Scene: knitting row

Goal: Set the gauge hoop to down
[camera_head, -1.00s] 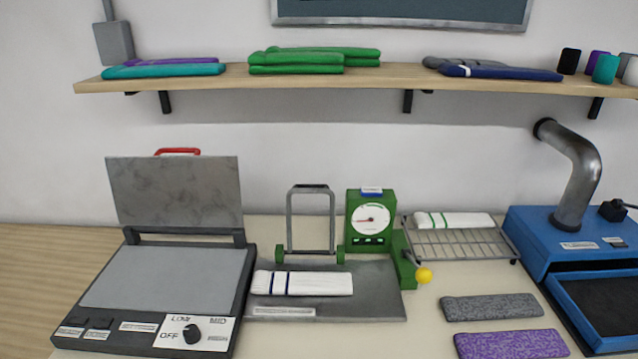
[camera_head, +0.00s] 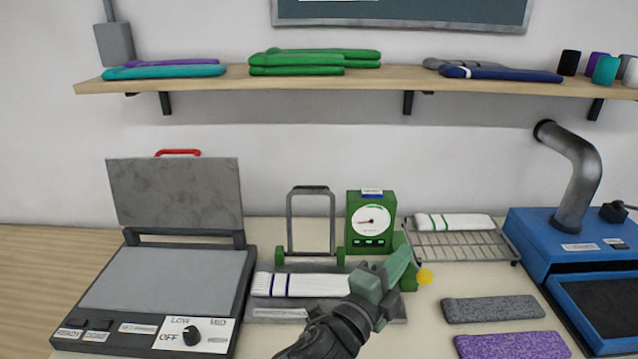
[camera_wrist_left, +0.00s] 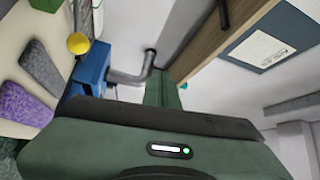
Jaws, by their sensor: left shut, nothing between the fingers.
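The gauge hoop (camera_head: 311,187) is a grey metal frame that stands upright on green hinge blocks at the back of the gauge's grey plate. A white knitted piece with dark stripes (camera_head: 285,284) lies on that plate. A green dial box (camera_head: 371,223) stands to the right of the hoop. My left gripper (camera_head: 402,262) is shut and empty in front of the dial box, beside a yellow ball knob (camera_head: 425,277). Whether it touches the knob I cannot tell. The knob also shows in the left wrist view (camera_wrist_left: 78,43). My right gripper is not in view.
An open press (camera_head: 165,280) with a raised lid stands at left. A wire rack (camera_head: 465,243) with a white piece is behind the knob. Grey (camera_head: 489,309) and purple (camera_head: 511,346) swatches lie at front right. A blue machine (camera_head: 570,240) stands at right. A shelf (camera_head: 400,92) runs above.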

